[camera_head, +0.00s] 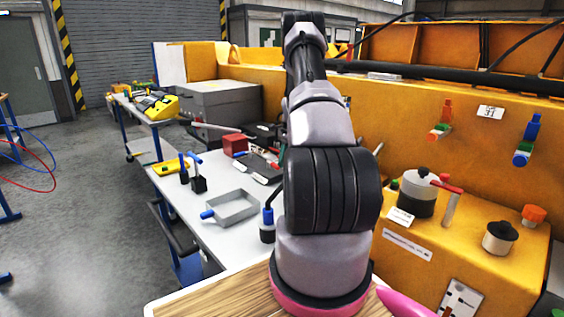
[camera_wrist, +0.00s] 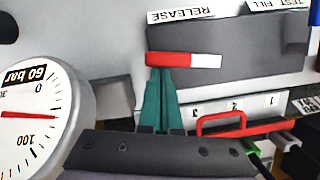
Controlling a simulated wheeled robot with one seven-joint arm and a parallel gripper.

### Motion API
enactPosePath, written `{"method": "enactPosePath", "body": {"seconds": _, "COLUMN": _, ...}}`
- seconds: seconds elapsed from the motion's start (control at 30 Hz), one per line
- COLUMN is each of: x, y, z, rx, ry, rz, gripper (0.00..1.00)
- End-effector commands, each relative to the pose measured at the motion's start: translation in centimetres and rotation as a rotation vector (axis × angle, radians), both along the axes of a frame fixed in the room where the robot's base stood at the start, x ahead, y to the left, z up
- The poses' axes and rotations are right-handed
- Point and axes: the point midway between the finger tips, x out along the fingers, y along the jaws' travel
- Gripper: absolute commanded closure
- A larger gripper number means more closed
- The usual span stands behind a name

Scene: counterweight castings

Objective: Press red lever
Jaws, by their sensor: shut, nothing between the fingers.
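In the wrist view, a red lever (camera_wrist: 170,59) with a white end lies level across the front of a grey panel, below an upside-down RELEASE label (camera_wrist: 180,15). My gripper (camera_wrist: 159,72) has teal fingers, closed together and empty. Their tips are at the lower edge of the lever's red part, on its left side. I cannot tell if they touch it. In the head view my arm hides my gripper. A red-handled lever (camera_head: 446,186) stands on the yellow machine block at the right there; I cannot tell if it is the same one.
A round gauge (camera_wrist: 38,115) marked 60 bar is close on the left in the wrist view. A red loop handle (camera_wrist: 235,128) is at lower right. In the head view, a workbench (camera_head: 215,180) holds a grey tray (camera_head: 236,208) and a red block (camera_head: 235,145). Open floor lies left.

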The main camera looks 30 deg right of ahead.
Motion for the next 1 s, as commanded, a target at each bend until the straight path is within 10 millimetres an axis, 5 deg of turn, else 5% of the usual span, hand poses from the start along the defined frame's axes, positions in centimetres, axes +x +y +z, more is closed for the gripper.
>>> {"method": "enactPosePath", "body": {"seconds": 0.57, "x": -0.3, "y": 1.1, "z": 0.0, "rx": 0.001, "ry": 0.001, "rz": -0.14, "gripper": 1.0}}
{"method": "enactPosePath", "body": {"seconds": 1.0, "x": -0.3, "y": 3.8, "z": 0.0, "rx": 0.0, "ry": 0.0, "rz": -0.517, "gripper": 1.0}}
